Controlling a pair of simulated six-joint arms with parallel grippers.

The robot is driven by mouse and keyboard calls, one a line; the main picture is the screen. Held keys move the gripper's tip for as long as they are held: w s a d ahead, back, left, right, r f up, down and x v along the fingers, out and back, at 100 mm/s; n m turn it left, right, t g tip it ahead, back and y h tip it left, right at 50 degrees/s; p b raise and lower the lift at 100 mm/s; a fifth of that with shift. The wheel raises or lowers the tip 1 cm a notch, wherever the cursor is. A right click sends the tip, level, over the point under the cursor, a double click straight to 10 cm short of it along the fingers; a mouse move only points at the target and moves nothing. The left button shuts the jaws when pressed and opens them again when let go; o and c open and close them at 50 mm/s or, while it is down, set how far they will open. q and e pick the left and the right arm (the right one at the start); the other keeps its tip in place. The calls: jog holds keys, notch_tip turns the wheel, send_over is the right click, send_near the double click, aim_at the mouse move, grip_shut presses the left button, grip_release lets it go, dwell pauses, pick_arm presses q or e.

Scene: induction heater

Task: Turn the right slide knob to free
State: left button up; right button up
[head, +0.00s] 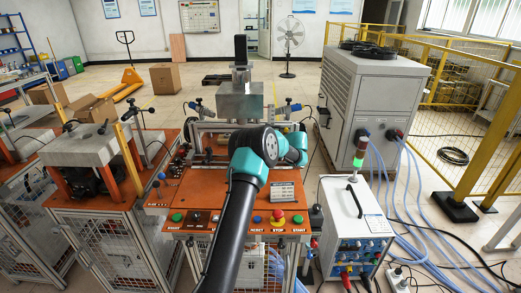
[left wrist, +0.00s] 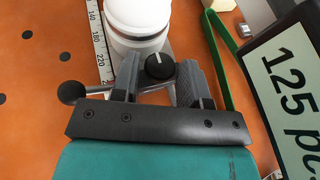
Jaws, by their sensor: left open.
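In the left wrist view a black round knob (left wrist: 160,67) with a white pointer mark sits on a grey metal part. My left gripper (left wrist: 160,64) is open, with one grey finger on each side of the knob. A gap shows on both sides, so the fingers do not visibly press on it. In the head view one of my arms reaches over the orange bench (head: 190,190). Its teal wrist joints hide its gripper and the knob there. No right gripper shows in either view.
A white cylinder (left wrist: 138,22) stands just beyond the knob, beside a ruler (left wrist: 98,35). A black ball-ended lever (left wrist: 71,92) is at the left. A green bar (left wrist: 222,55) and a "125" display (left wrist: 292,88) are close at the right. A red stop button (head: 278,215) sits at the bench front.

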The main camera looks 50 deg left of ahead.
pick_arm(q)
jog(key=shift+d, duration=0.1)
jog(key=v, duration=1.7)
jog(key=shift+r, duration=0.25)
jog(key=shift+w, duration=0.1)
